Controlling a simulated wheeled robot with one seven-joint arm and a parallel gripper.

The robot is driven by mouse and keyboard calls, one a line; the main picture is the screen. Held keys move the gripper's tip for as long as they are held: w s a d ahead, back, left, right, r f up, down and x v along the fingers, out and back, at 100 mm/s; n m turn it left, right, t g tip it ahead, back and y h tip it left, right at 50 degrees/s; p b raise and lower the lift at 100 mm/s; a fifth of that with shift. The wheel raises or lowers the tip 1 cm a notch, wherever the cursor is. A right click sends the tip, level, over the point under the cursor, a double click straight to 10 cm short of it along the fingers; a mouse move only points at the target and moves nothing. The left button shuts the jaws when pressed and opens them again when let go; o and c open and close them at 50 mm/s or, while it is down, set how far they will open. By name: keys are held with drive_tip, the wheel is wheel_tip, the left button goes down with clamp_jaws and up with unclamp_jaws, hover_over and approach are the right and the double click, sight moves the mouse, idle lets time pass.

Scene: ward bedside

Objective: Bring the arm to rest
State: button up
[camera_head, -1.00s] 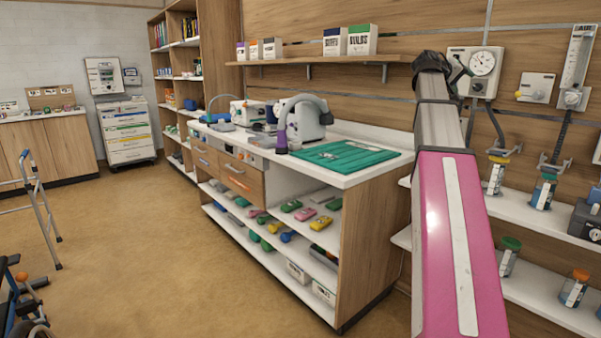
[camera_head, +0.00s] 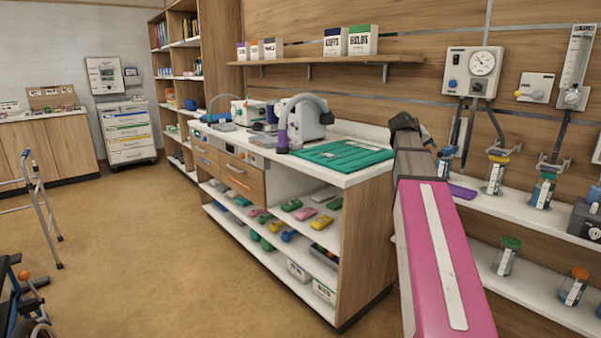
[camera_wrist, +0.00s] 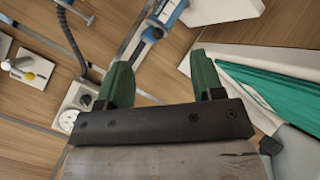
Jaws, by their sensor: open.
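My gripper (camera_wrist: 160,85) shows in the wrist view with its two green fingers spread apart. It is open, and nothing is held between the fingers. In the head view my pink and grey arm reaches forward at the right, its far end beside the right edge of the white counter (camera_head: 365,178). The fingers themselves cannot be made out in the head view. The wrist view shows the wooden wall and a gauge behind the fingers, with green to the right.
A green mat (camera_head: 345,154) lies on the counter just left of my arm. A wall shelf (camera_head: 320,61) with boxes is above. A gauge unit (camera_head: 472,72) and jars (camera_head: 495,176) on shelves stand right of my arm.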

drive_tip(key=s+a+f+g+y, duration=0.1)
drive_tip(key=s+a+f+y, duration=0.15)
drive_tip(key=a+f, duration=0.45)
drive_tip(key=s+a+f+n+g+y, duration=0.1)
drive_tip(key=s+a+f, duration=0.15)
drive_tip(key=f, duration=0.85)
drive_tip(key=s+a+f+g+y, duration=0.1)
drive_tip(key=s+a+f+y, duration=0.2)
drive_tip(key=f, duration=0.7)
drive_tip(key=s+a+f+g+y, duration=0.3)
drive_tip(key=s+a+f, duration=1)
drive_tip(key=s+f, duration=0.2)
wheel_tip(320, 180, down, 2)
drive_tip(key=shift+s+a+f, duration=0.2)
drive_tip(key=shift+s+f, duration=0.05)
drive_tip(key=shift+s, duration=0.05)
drive_tip(key=shift+c, duration=0.2)
